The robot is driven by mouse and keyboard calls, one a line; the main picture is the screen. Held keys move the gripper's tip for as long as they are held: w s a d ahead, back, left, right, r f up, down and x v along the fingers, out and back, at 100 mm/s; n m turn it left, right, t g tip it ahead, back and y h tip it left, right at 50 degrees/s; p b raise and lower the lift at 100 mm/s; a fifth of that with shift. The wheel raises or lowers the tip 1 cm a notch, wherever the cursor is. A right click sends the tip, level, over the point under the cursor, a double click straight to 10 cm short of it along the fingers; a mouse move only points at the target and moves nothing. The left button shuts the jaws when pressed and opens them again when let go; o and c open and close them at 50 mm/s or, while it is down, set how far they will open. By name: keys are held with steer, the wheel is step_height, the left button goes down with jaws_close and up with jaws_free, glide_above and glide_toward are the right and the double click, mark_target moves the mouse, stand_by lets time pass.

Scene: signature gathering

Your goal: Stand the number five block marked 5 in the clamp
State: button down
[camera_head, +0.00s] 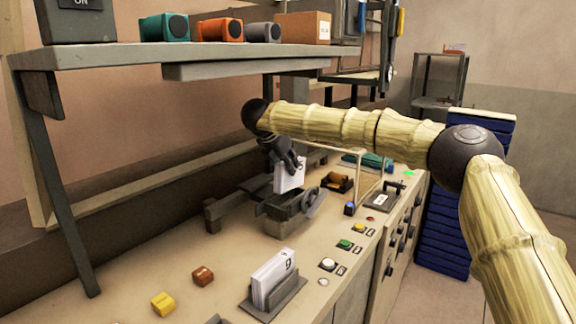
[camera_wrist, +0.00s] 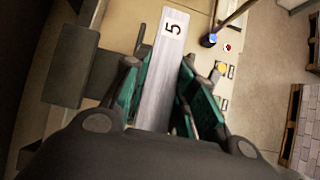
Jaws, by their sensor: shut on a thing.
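The white block marked 5 (camera_head: 290,177) is upright in my gripper, over the grey clamp (camera_head: 285,208) on the bench. In the wrist view the 5 block (camera_wrist: 168,60) runs between the two green-lined fingers, its number at the far end. My gripper (camera_head: 292,168) is shut on the block, pointing down; it also shows in the wrist view (camera_wrist: 163,85). The block's lower end is at the clamp's jaws, but I cannot tell whether it is inside them or just above.
A grey holder (camera_head: 292,297) with white blocks, the front one marked 9 (camera_head: 272,277), stands nearer on the bench. Several coloured buttons line the bench's right edge. A shelf (camera_head: 180,55) with speakers hangs above left. A thin frame stands just beyond the clamp.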

mark_target(286, 186)
steer(key=shift+t+h, duration=0.3)
steer(key=shift+t, duration=0.2)
steer(key=shift+s+a+f+b, duration=0.1)
steer(key=shift+s+f+b, duration=0.1)
steer(key=shift+f+b, duration=0.75)
steer(key=shift+s+a+f+b, duration=0.1)
steer(key=shift+s+f+b, duration=0.05)
steer(key=shift+f+b, duration=0.85)
steer(key=shift+s+a+f+b, duration=0.1)
steer(key=shift+s+f+b, duration=0.1)
steer(key=shift+f+b, duration=0.75)
steer(key=shift+f, duration=0.1)
steer(key=shift+f, duration=0.6)
steer(key=c, duration=1.1)
jaws_free()
